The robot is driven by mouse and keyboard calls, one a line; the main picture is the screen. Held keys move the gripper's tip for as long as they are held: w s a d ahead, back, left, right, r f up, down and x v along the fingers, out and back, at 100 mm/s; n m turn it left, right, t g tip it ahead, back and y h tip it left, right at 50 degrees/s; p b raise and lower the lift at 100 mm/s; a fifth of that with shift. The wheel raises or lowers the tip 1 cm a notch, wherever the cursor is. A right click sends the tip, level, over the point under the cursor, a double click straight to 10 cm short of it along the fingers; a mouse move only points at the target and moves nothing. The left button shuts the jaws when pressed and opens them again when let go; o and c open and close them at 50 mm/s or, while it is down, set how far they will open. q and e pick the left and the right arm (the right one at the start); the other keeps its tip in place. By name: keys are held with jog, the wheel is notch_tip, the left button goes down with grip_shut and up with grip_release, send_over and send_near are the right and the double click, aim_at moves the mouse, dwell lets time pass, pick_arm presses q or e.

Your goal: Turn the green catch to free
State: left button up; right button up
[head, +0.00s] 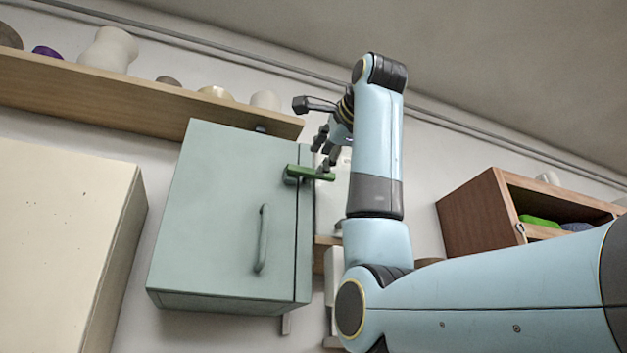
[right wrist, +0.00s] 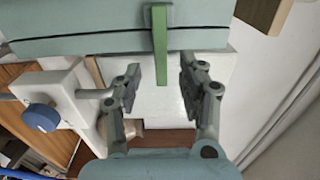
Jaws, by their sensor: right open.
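The green catch (head: 309,173) is a bar on the front of a pale green wall cabinet (head: 225,210), near the top right of its door. It lies nearly level across the dark door seam, its free end pointing right. In the right wrist view the catch (right wrist: 160,42) crosses the seam, and its end reaches in between my fingertips. My right gripper (head: 324,155) is at the catch's free end. The wrist view shows the right gripper (right wrist: 160,72) open, one finger on each side of the bar, with gaps between. My left gripper is not in view.
The cabinet door has a vertical handle (head: 262,238). A wooden shelf (head: 110,95) with pots runs above the cabinet. A cream cabinet (head: 60,235) stands at left and a brown open cabinet (head: 470,215) at right. A white fixture with a blue knob (right wrist: 41,117) is near the gripper.

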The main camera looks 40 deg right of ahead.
aim_at(313, 171)
jog(key=p+x, duration=0.1)
jog(key=x, duration=0.3)
jog(key=shift+w+r+p, duration=0.15)
jog(key=shift+w+p, duration=0.05)
jog(key=shift+p, duration=0.2)
jog(key=shift+w+d, duration=0.15)
jog(key=shift+w, duration=0.4)
grip_shut()
